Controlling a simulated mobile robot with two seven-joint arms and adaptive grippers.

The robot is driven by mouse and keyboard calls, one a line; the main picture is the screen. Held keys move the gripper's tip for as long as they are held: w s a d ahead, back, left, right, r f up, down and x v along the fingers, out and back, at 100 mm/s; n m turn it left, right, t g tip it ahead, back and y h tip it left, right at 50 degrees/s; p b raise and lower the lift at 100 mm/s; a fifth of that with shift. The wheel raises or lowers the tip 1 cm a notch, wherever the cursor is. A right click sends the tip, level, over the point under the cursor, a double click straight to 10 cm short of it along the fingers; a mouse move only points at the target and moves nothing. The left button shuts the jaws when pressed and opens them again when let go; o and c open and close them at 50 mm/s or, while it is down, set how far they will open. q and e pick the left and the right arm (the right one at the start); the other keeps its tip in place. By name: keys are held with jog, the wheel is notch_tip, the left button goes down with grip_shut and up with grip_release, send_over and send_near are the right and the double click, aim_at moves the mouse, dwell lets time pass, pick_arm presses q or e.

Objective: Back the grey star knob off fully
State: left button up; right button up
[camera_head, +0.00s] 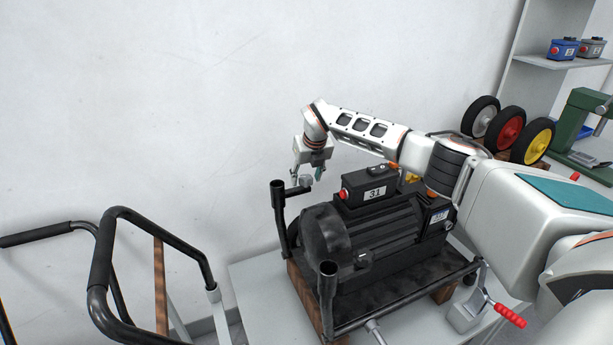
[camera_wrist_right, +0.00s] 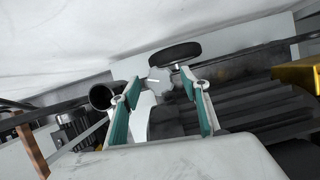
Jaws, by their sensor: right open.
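The grey star knob (camera_head: 305,182) sits at the far left post of the black frame around the motor. It also shows in the right wrist view (camera_wrist_right: 158,79), between my fingertips and beyond them. My right gripper (camera_head: 308,173) is open above the knob, pointing down, with one teal-padded finger to each side. In the wrist view I see both teal pads of the right gripper (camera_wrist_right: 160,88) apart. I cannot tell whether either finger touches the knob. My left gripper is not in view.
A dark motor (camera_head: 375,235) with a box marked 31 (camera_head: 370,193) fills the black frame. An upright black tube (camera_head: 328,285) stands at the near corner. A red-handled clamp (camera_head: 510,315) is at right. Cart handles (camera_head: 100,260) are at left. Several wheels (camera_head: 510,128) stand behind.

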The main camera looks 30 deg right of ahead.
jog(key=shift+c, duration=0.4)
jog(key=c, duration=1)
jog(key=shift+d+n+y, duration=0.1)
jog(key=shift+n+y, duration=0.8)
jog(key=shift+n, duration=1.5)
jog(key=shift+c, duration=0.2)
jog(key=o, duration=1.1)
jog(key=shift+r, duration=0.15)
